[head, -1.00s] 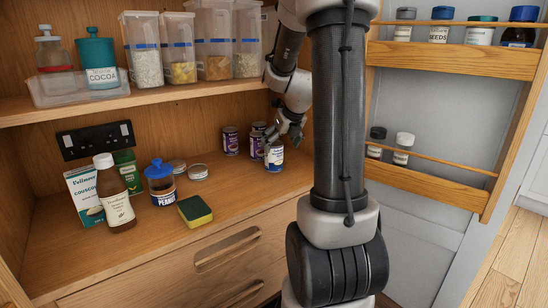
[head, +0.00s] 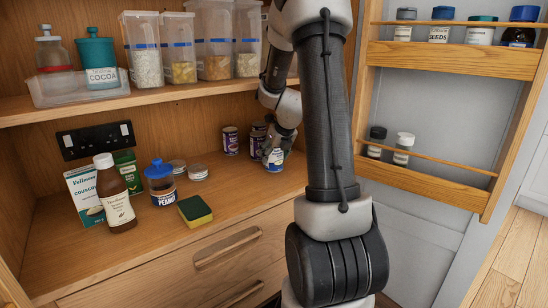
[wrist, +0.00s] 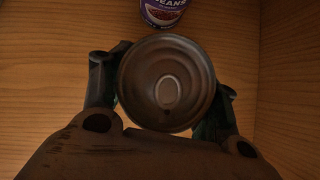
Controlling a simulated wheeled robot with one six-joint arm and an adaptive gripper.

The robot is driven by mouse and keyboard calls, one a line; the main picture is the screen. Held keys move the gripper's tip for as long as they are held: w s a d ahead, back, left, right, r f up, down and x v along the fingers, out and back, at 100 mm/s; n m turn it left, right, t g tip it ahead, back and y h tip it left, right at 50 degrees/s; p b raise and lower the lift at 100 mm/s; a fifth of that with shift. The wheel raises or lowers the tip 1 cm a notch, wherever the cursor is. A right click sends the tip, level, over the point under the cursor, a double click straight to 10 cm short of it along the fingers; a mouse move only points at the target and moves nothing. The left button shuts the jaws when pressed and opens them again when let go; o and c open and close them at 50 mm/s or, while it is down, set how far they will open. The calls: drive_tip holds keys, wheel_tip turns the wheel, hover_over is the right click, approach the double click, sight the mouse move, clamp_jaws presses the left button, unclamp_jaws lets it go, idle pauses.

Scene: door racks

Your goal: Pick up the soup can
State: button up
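The soup can, with a white and blue label, stands upright on the lower wooden shelf in the head view (head: 274,166). In the wrist view I look down on its round metal lid (wrist: 167,82). My gripper (head: 275,148) is around the can's upper part, pointing down. In the wrist view the gripper's (wrist: 163,100) dark fingers are on the left and right of the can. The lid hides the inner finger faces, so I cannot tell whether they touch it. The label is mostly hidden in the wrist view.
Purple bean cans (head: 257,144) stand close behind, one also in the wrist view (wrist: 163,12); another can (head: 230,141) is left. A peanut jar (head: 160,184), a sponge (head: 195,210) and a brown bottle (head: 115,196) stand further left. The door rack (head: 430,186) is right of my arm.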

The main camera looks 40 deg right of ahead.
drive_tip(key=c, duration=0.4)
drive_tip(key=shift+c, duration=0.2)
drive_tip(key=shift+r, duration=0.1)
